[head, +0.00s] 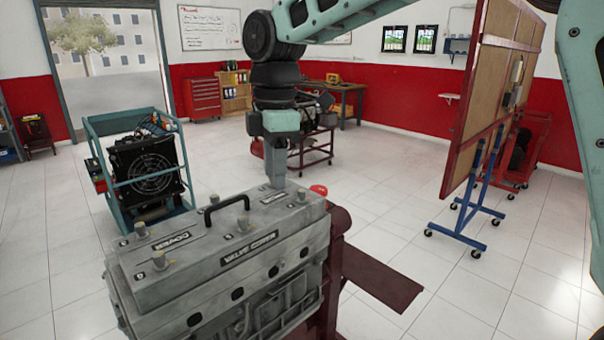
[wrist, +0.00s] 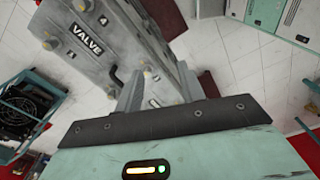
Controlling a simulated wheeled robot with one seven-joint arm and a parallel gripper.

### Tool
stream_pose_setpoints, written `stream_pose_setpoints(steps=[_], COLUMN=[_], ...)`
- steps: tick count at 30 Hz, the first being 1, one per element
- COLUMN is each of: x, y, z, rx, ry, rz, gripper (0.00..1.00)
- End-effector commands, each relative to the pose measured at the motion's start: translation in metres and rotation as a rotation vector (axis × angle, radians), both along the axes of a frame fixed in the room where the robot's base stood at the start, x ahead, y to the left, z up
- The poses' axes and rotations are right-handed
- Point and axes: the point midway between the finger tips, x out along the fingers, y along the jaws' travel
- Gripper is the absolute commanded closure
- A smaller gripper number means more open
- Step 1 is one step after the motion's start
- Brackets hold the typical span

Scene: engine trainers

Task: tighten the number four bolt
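The grey valve cover (head: 222,250) tops an engine block and carries several brass-coloured bolts, including one at its near left (head: 161,257) and one at its right end (head: 302,195). I cannot tell whether the fingers touch a bolt.
A black handle (head: 226,208) stands up from the cover near my gripper. A dark red stand (head: 380,278) reaches out right of the engine. A teal-framed radiator unit (head: 150,170) is at left, and a wheeled board (head: 490,100) at right. Open tiled floor lies between.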

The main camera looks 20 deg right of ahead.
Motion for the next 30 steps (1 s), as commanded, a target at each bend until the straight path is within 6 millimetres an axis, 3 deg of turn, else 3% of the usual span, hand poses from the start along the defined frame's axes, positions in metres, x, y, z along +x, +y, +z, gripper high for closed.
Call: stream_pose_setpoints(steps=[1,6,13,20,30], x=[0.028,0.085,0.111,0.111,0.110], y=[-0.013,-0.056,-0.086,-0.087,-0.087], z=[0.020,0.055,0.071,0.048,-0.021], rx=[-0.002,-0.024,-0.039,-0.040,-0.039], ry=[-0.008,-0.016,-0.016,-0.012,-0.011], rz=[0.060,0.259,0.371,0.378,0.377], gripper=[0.61,0.61,0.61,0.61,0.61])
